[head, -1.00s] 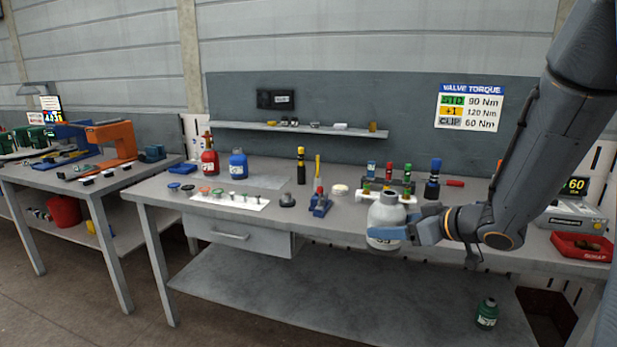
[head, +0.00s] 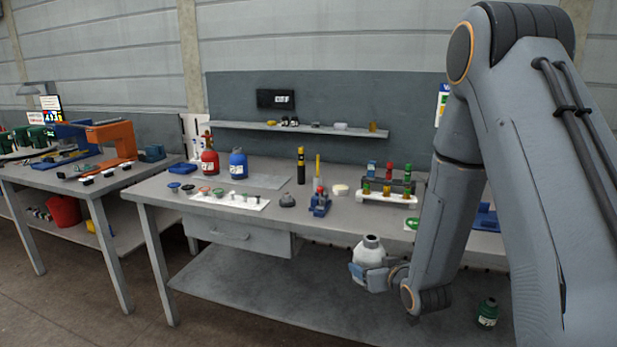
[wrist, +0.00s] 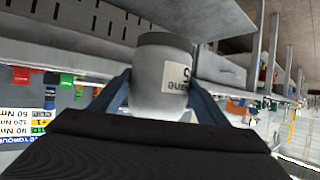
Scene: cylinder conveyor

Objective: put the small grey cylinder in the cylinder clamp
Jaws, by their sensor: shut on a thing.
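The small grey cylinder (head: 369,252), a pale bottle-shaped tank with a dark grey top, is held in front of the bench's front edge, slightly tilted. My gripper (head: 366,272) is shut on its lower body. In the wrist view the cylinder (wrist: 160,82) sits between the two blue fingers of my gripper (wrist: 160,98), with part of a printed label showing. A blue fixture (head: 487,218) on the right of the bench is partly hidden by my arm; I cannot tell whether it is the cylinder clamp.
The bench (head: 330,222) holds a small blue vise (head: 320,203), a rack of coloured vials (head: 387,188), a red bottle (head: 209,160) and a blue bottle (head: 238,164). A green bottle (head: 487,313) stands low at the right. The lower shelf (head: 270,285) is mostly bare.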

